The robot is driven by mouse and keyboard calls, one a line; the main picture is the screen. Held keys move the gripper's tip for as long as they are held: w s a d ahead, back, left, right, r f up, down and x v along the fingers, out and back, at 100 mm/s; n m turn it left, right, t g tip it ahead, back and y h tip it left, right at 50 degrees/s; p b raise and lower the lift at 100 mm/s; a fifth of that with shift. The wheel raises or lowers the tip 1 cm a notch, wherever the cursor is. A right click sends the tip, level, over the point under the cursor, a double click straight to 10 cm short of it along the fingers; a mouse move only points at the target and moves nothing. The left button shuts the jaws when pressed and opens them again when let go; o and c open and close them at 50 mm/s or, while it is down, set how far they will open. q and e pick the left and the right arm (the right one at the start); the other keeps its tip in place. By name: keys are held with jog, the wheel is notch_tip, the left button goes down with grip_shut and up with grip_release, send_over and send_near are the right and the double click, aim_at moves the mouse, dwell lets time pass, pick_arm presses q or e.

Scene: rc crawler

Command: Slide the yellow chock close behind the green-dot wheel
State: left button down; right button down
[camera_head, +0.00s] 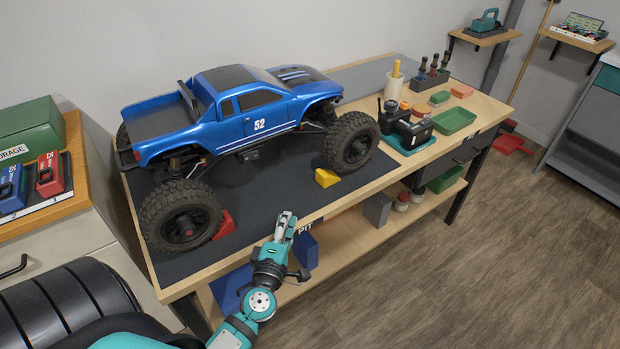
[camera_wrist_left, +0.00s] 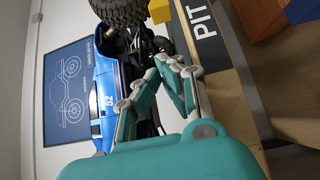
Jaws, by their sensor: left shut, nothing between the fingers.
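The yellow chock (camera_head: 327,178) is a small wedge on the dark mat, near the table's front edge. It sits just behind and to the near-left side of the truck's front wheel (camera_head: 351,142), with a small gap that I cannot measure. No green dot is visible on either near wheel. In the left wrist view the yellow chock (camera_wrist_left: 159,11) is beside a tire (camera_wrist_left: 121,10). My left gripper (camera_head: 286,217) is shut and empty at the table's front edge, left of and nearer than the chock, not touching it. My right gripper is out of view.
A red chock (camera_head: 225,224) lies by the rear wheel (camera_head: 181,215). The blue truck (camera_head: 235,117) stands above the mat. The mat between the chocks is clear.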

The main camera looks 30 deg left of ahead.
pick_arm(q)
send_near(319, 174)
jog(key=a, duration=0.2)
jog(key=w+a, duration=0.1)
jog(key=a, duration=0.2)
jog(key=shift+w+a, duration=0.3)
jog(key=shift+a, duration=0.1)
jog(key=w, duration=0.1)
jog(key=w+d, duration=0.1)
jog(key=w, duration=0.1)
jog(key=shift+w, duration=0.15)
jog(key=shift+w+d, duration=0.2)
jog(key=shift+w, duration=0.15)
jog(key=shift+w+d, duration=0.3)
jog(key=shift+w, duration=0.3)
jog(key=shift+w+d, duration=0.25)
jog(key=shift+w, duration=0.35)
